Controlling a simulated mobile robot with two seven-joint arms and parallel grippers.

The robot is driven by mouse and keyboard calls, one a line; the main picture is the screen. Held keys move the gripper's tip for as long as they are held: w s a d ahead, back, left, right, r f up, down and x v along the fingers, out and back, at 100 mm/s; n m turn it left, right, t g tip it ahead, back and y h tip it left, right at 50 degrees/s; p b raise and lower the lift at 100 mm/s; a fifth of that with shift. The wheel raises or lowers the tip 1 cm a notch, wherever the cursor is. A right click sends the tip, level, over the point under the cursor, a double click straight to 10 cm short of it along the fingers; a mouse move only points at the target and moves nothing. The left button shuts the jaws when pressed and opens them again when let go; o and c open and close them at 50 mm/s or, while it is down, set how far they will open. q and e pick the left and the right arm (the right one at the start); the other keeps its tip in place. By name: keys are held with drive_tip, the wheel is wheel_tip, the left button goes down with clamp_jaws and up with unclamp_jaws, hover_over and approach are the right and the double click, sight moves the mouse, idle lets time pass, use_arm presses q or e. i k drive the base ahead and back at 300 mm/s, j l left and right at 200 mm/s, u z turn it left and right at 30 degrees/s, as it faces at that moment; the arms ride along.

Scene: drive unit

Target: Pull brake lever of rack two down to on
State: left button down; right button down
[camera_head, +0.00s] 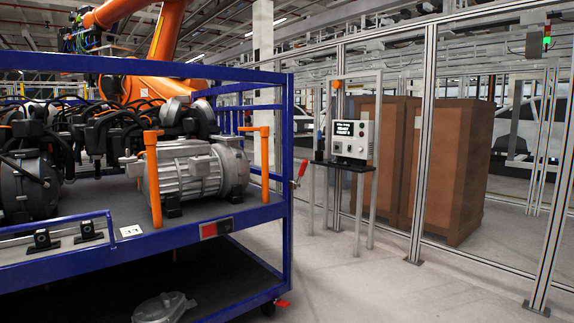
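A blue rack (288,225) stands at the left and carries drive units on its shelf. A small red lever (302,169) sits on the outer side of the rack's right post, its red end pointing up and slightly right. A small white label (131,230) lies on the shelf's front part; its marking is too small to read surely. I cannot tell from this view whether this is rack two. Neither of my grippers is in view.
A grey motor unit (190,170) stands between orange uprights. A small red part (283,303) is low by the rack's wheel. A control panel (352,140) stands behind, before a metal-framed fence (425,130) and brown boxes (450,170). The floor right of the rack is clear.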

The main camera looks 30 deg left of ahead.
sight(303, 170)
drive_tip(key=i+j+u, duration=0.15)
drive_tip(key=i+j, duration=0.25)
drive_tip(key=i, duration=0.2)
drive_tip(key=i+j+u, duration=0.1)
drive_tip(key=i+j, duration=0.2)
drive_tip(key=i, duration=0.35)
drive_tip(key=i+j+u, duration=0.15)
drive_tip(key=i, duration=0.5)
drive_tip(key=i+j+u, duration=0.15)
drive_tip(key=i+j, duration=0.15)
drive_tip(key=i, duration=0.35)
drive_tip(key=i+j+u, duration=0.15)
drive_tip(key=i, duration=0.5)
